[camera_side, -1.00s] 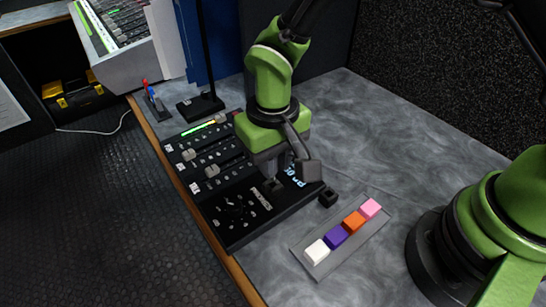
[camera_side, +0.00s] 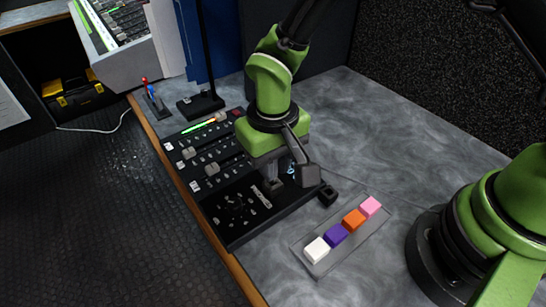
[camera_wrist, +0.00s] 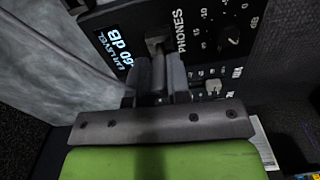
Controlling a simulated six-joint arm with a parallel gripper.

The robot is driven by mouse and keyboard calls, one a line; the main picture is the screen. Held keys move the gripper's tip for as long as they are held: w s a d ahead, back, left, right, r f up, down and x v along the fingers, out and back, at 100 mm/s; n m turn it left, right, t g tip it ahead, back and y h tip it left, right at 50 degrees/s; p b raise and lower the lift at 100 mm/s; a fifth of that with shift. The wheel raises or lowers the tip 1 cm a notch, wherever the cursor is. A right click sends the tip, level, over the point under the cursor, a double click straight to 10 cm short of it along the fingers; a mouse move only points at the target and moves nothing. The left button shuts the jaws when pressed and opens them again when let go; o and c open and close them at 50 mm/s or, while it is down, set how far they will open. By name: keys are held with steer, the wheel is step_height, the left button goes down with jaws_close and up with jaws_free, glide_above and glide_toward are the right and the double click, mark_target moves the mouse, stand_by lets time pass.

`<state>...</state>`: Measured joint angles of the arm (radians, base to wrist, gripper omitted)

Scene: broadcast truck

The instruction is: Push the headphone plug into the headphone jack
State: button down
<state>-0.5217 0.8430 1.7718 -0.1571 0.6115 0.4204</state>
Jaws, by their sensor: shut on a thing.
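My gripper (camera_wrist: 163,72) is shut on the headphone plug (camera_wrist: 155,38), whose dark body shows just beyond the fingertips in the wrist view. The plug is beside the "PHONES" lettering on the black mixer panel (camera_side: 236,222). The headphone jack cannot be made out; the plug and fingers cover that part of the panel. I cannot tell whether the plug tip is in the jack or above it. In the side view my gripper (camera_side: 269,188) is low over the panel's right part, and the plug is hidden.
A small black block (camera_side: 328,195) stands on the grey desk right of the panel. A tray (camera_side: 313,268) with white, purple, orange and pink blocks is nearer the front. A lit level display (camera_wrist: 117,48) and knobs (camera_wrist: 229,38) flank the plug. The desk's back right is clear.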

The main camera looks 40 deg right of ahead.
steer(key=shift+f, duration=1.05)
steer(key=c, duration=1)
jaws_free()
step_height(320, 180, up, 10)
steer(key=shift+f, duration=0.1)
